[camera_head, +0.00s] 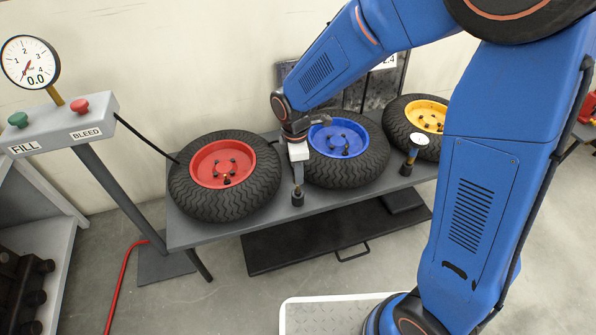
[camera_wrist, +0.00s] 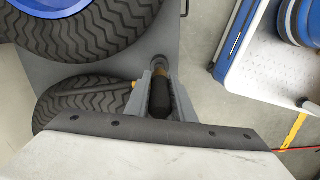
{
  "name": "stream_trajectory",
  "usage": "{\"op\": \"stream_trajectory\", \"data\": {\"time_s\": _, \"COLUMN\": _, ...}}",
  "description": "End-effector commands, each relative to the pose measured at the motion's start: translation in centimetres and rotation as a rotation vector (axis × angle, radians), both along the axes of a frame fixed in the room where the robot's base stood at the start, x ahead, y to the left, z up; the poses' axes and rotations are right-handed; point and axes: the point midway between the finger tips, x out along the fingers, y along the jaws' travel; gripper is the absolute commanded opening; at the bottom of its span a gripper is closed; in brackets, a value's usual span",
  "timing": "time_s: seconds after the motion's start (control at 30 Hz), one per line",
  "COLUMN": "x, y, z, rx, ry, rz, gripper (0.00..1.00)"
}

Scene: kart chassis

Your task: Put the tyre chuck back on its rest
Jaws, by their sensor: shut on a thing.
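The tyre chuck (camera_wrist: 160,101) has a black grip and a brass-coloured part at its far end. My gripper (camera_wrist: 161,88) is shut on it, with one finger on each side. In the head view my gripper (camera_head: 298,172) points down over the bench's front edge, between the red and blue wheels. A short dark cup, which looks like the rest (camera_head: 297,199), stands directly below the fingers. The chuck is upright and in line with it. I cannot tell whether the chuck is seated in it or just above; the fingers hide most of the chuck.
The red wheel (camera_head: 208,191) lies close left of my gripper, the blue wheel (camera_head: 361,165) close right. A round gauge (camera_head: 419,139) stands on the bench farther right, before the yellow wheel (camera_head: 400,120). The fill and bleed stand (camera_head: 62,122) is at left.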

Motion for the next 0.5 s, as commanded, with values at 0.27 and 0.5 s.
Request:
{"op": "stream_trajectory", "data": {"time_s": 0.27, "x": 0.0, "y": 0.0, "z": -0.8, "rx": -0.001, "ry": 0.001, "rz": 0.000, "gripper": 0.00}}
{"op": "stream_trajectory", "data": {"time_s": 0.5, "x": 0.0, "y": 0.0, "z": -1.6, "rx": -0.001, "ry": 0.001, "rz": 0.000, "gripper": 0.00}}
